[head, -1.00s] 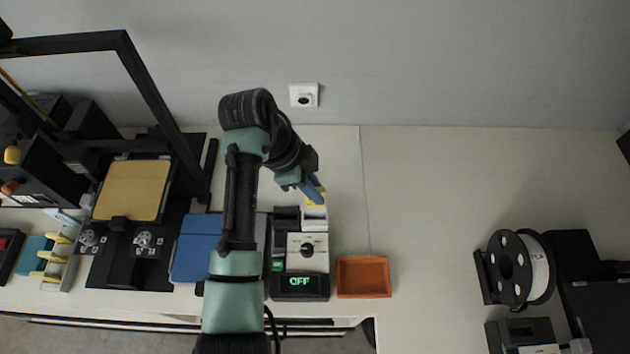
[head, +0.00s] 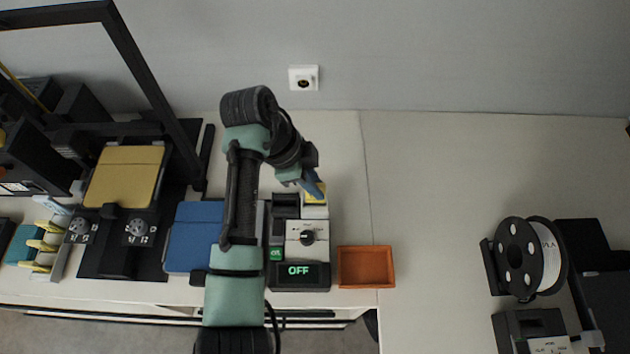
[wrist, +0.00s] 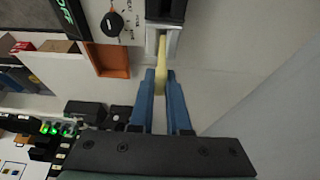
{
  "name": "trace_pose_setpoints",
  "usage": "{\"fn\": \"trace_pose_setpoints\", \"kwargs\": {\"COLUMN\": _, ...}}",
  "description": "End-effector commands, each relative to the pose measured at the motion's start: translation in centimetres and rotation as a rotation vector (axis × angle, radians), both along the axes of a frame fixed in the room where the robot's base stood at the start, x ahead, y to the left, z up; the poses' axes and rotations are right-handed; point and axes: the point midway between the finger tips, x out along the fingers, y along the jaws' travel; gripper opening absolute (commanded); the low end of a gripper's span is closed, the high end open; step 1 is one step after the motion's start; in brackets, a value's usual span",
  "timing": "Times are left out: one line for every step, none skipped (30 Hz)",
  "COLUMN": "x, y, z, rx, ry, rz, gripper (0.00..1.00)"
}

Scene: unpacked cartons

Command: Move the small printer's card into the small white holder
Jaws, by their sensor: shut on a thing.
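A thin yellow card (wrist: 162,52) shows edge-on between the blue fingers of my gripper (wrist: 161,82) in the wrist view. The gripper is shut on it. The card's far end is at the small white holder (wrist: 173,40), in front of a dark opening; I cannot tell how far inside it sits. In the head view the yellow card (head: 316,195) is at the top of the white holder (head: 314,212), with my gripper (head: 314,187) above it, partly hiding it.
A device with a knob and an OFF display (head: 298,271) adjoins the holder. An orange tray (head: 366,284) stands to its right. A blue flat-topped thing (head: 195,236) lies left. A filament spool (head: 519,259) and a small printer (head: 531,331) stand far right. The middle right table is clear.

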Motion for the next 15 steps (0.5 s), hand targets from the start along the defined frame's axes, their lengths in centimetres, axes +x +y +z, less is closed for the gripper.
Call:
{"fn": "trace_pose_setpoints", "kwargs": {"x": 0.0, "y": 0.0, "z": -0.3, "rx": 0.0, "ry": 0.0, "rz": 0.0, "gripper": 0.0}}
{"fn": "trace_pose_setpoints", "kwargs": {"x": 0.0, "y": 0.0, "z": -0.4, "rx": 0.0, "ry": 0.0, "rz": 0.0, "gripper": 0.0}}
{"fn": "trace_pose_setpoints", "kwargs": {"x": 0.0, "y": 0.0, "z": -0.5, "rx": 0.0, "ry": 0.0, "rz": 0.0, "gripper": 0.0}}
{"fn": "trace_pose_setpoints", "kwargs": {"x": 0.0, "y": 0.0, "z": -0.6, "rx": 0.0, "ry": 0.0, "rz": 0.0, "gripper": 0.0}}
{"fn": "trace_pose_setpoints", "kwargs": {"x": 0.0, "y": 0.0, "z": -0.7, "rx": 0.0, "ry": 0.0, "rz": 0.0, "gripper": 0.0}}
{"fn": "trace_pose_setpoints", "kwargs": {"x": 0.0, "y": 0.0, "z": -0.8, "rx": 0.0, "ry": 0.0, "rz": 0.0, "gripper": 0.0}}
{"fn": "trace_pose_setpoints", "kwargs": {"x": 0.0, "y": 0.0, "z": -0.9, "rx": 0.0, "ry": 0.0, "rz": 0.0, "gripper": 0.0}}
{"fn": "trace_pose_setpoints", "kwargs": {"x": 0.0, "y": 0.0, "z": -1.0, "rx": 0.0, "ry": 0.0, "rz": 0.0, "gripper": 0.0}}
{"fn": "trace_pose_setpoints", "kwargs": {"x": 0.0, "y": 0.0, "z": -1.1, "rx": 0.0, "ry": 0.0, "rz": 0.0, "gripper": 0.0}}
{"fn": "trace_pose_setpoints", "kwargs": {"x": 0.0, "y": 0.0, "z": -1.2, "rx": 0.0, "ry": 0.0, "rz": 0.0, "gripper": 0.0}}
{"fn": "trace_pose_setpoints", "kwargs": {"x": 0.0, "y": 0.0, "z": -1.3, "rx": 0.0, "ry": 0.0, "rz": 0.0, "gripper": 0.0}}
{"fn": "trace_pose_setpoints", "kwargs": {"x": 0.0, "y": 0.0, "z": -1.4, "rx": 0.0, "ry": 0.0, "rz": 0.0, "gripper": 0.0}}
{"fn": "trace_pose_setpoints", "kwargs": {"x": 0.0, "y": 0.0, "z": -1.5, "rx": 0.0, "ry": 0.0, "rz": 0.0, "gripper": 0.0}}
{"fn": "trace_pose_setpoints", "kwargs": {"x": 0.0, "y": 0.0, "z": -1.6, "rx": 0.0, "ry": 0.0, "rz": 0.0, "gripper": 0.0}}
{"fn": "trace_pose_setpoints", "kwargs": {"x": 0.0, "y": 0.0, "z": -1.7, "rx": 0.0, "ry": 0.0, "rz": 0.0, "gripper": 0.0}}
